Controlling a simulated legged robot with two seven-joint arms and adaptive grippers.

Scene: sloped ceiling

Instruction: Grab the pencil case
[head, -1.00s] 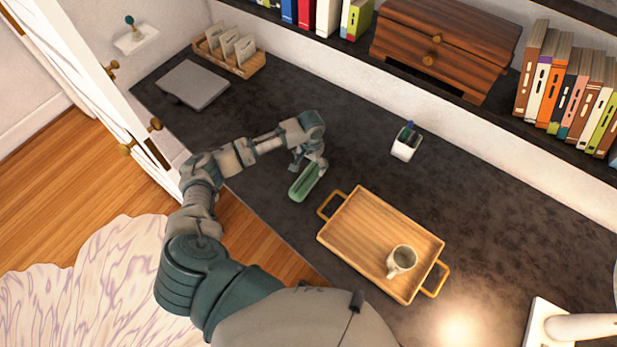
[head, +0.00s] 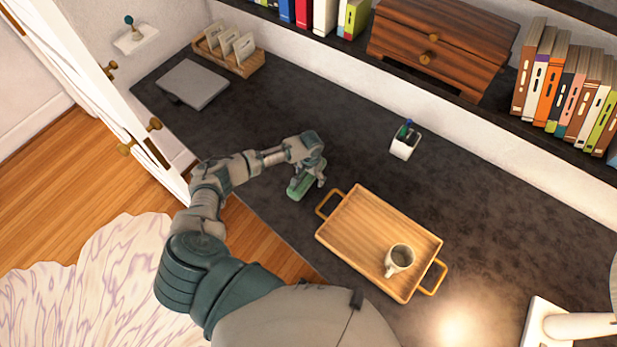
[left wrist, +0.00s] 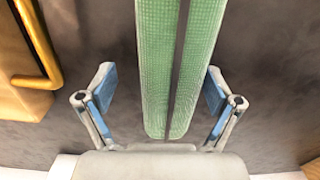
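The green pencil case (head: 299,188) lies on the dark desk, left of the wooden tray, partly hidden by my gripper. My left gripper (head: 309,180) is over it. In the left wrist view the case (left wrist: 153,70) is a long green textured shape with a dark line along its middle. The fingers of my left gripper (left wrist: 161,95) stand apart, one on each side of the case, with a gap to it on both sides. The gripper is open and empty. My right gripper does not show in any view.
A wooden tray (head: 350,215) with yellow handles holds a mug (head: 399,260). A white pen cup (head: 404,146) stands behind it. A grey laptop-like slab (head: 193,83) and a card holder (head: 255,66) are at the back left. The desk's front edge is close to the case.

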